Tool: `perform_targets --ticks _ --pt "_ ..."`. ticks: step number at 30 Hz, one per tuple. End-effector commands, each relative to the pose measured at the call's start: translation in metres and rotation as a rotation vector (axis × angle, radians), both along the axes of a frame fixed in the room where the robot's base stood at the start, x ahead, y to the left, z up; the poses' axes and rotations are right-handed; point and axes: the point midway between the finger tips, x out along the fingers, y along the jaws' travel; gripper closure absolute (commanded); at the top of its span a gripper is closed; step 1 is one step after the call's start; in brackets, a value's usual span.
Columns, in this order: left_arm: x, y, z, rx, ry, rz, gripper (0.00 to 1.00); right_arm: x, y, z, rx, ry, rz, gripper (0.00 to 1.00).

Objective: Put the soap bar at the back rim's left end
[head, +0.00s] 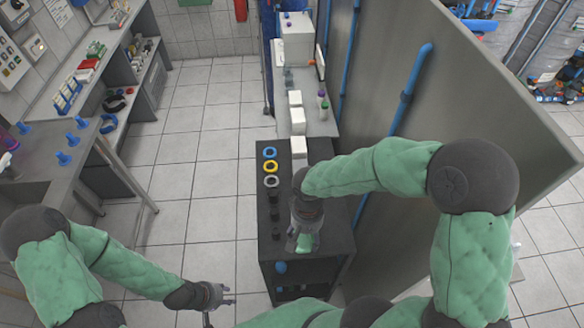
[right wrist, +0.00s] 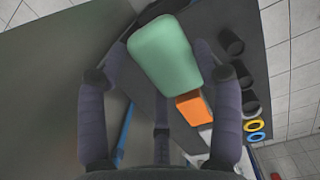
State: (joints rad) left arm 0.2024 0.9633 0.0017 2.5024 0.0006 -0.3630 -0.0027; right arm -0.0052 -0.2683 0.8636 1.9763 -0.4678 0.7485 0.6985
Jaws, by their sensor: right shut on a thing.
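The soap bar is a pale green rounded block; in the right wrist view (right wrist: 163,52) it sits between the fingers of my right gripper (right wrist: 168,62). In the head view the soap bar (head: 304,243) shows just below my right gripper (head: 304,236), over the dark cabinet top (head: 330,238). My right gripper is shut on it. I cannot tell whether the bar touches the surface. My left gripper (head: 229,294) is empty, with its fingers apart, over the floor left of the cabinet. I cannot make out the back rim clearly.
Blue, yellow (head: 270,166) and grey rings and several black cylinders (head: 275,213) line the cabinet's left edge. An orange block (right wrist: 193,108) lies near the soap bar in the right wrist view. A grey panel (head: 470,120) stands to the right. White boxes (head: 298,121) stand farther back.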

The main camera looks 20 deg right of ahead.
Motion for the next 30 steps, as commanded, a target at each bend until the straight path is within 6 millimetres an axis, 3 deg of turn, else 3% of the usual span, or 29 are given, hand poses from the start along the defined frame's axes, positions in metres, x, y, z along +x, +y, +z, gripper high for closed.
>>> perform_targets --ticks 5,17,21,30 --pt "-0.002 0.000 0.003 -0.001 0.004 -0.001 0.60 -0.002 -0.010 -0.003 0.000 0.003 -0.014 0.69" --pt "-0.001 0.000 0.002 -0.001 0.003 -0.001 0.60 0.024 -0.087 -0.039 0.000 0.003 -0.016 0.69" --pt "-0.001 0.000 -0.001 -0.001 0.003 -0.001 0.60 0.030 -0.105 -0.064 0.001 0.004 -0.012 0.69" --pt "-0.001 0.000 -0.002 -0.001 0.003 -0.001 0.60 0.038 -0.125 -0.089 0.000 0.000 -0.008 0.69"
